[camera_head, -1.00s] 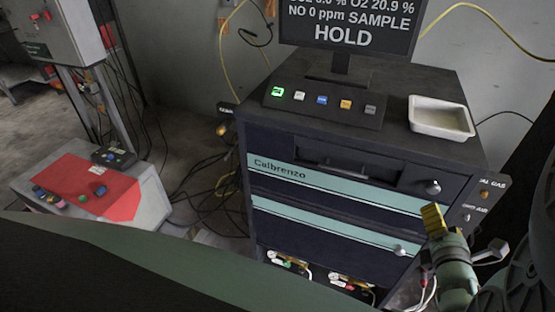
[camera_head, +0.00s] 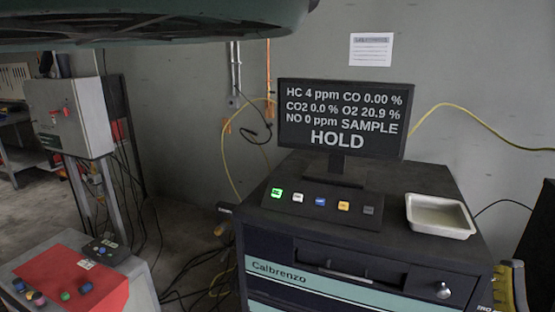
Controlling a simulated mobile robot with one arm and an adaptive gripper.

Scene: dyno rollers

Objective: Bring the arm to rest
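The rest of the arm is out of view.
On the cabinet stand a monitor (camera_head: 341,120) reading HOLD, a button panel (camera_head: 322,203) with a lit green button, and a white tray (camera_head: 440,234). A red-topped box (camera_head: 65,285) and a wall-side control cabinet (camera_head: 65,118) are at left. Cables hang between.

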